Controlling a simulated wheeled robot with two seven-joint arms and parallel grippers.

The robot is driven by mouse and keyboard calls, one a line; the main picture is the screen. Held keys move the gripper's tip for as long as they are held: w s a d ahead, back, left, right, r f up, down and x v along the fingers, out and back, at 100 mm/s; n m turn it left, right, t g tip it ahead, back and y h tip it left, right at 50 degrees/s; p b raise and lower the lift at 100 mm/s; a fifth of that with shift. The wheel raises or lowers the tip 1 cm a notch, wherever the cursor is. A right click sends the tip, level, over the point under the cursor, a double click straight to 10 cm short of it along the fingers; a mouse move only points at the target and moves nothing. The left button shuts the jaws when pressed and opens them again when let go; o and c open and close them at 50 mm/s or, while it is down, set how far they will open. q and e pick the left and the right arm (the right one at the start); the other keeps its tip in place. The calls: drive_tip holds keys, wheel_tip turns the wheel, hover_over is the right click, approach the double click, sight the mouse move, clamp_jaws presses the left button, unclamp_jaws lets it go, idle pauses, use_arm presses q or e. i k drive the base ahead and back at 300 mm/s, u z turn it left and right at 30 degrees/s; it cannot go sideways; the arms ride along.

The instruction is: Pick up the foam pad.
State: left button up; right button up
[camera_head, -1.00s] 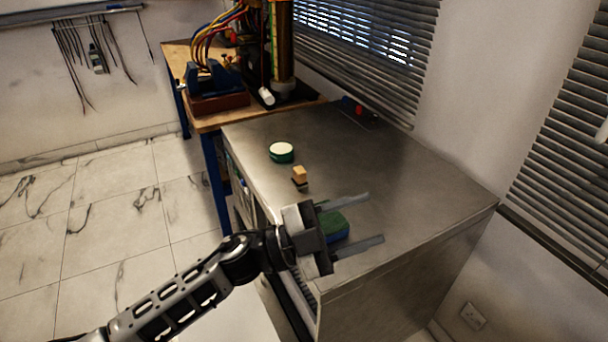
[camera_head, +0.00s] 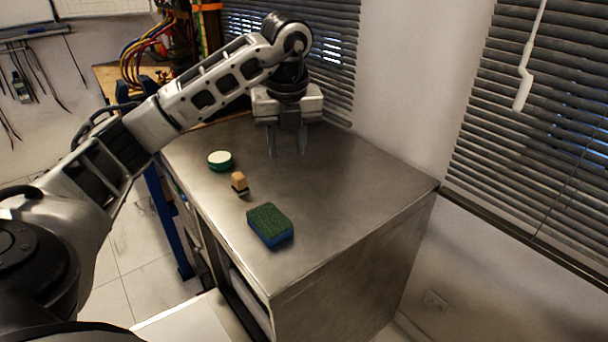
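A round pad (camera_head: 220,161) with a whitish top and green side lies on the metal bench top, toward its left edge; it looks most like the foam pad. A rectangular sponge (camera_head: 270,225) with a dark green top and blue underside lies nearer, at the front left. My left gripper (camera_head: 287,147) points down over the far part of the bench, to the right of the round pad and beyond the sponge. Its two fingers are apart, with nothing between them. Whether the tips touch the metal is hard to tell. My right gripper is out of view.
A small wooden block with a dark base (camera_head: 240,184) stands between the round pad and the sponge. The metal bench (camera_head: 345,210) is bare on its right side. Blinds (camera_head: 535,130) and the wall border it. A wooden table with cables stands behind my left arm.

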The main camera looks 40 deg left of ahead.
sight(238, 186)
drive_tip(key=z, duration=0.1)
drive_tip(key=i, duration=0.7)
drive_tip(key=u, duration=0.95)
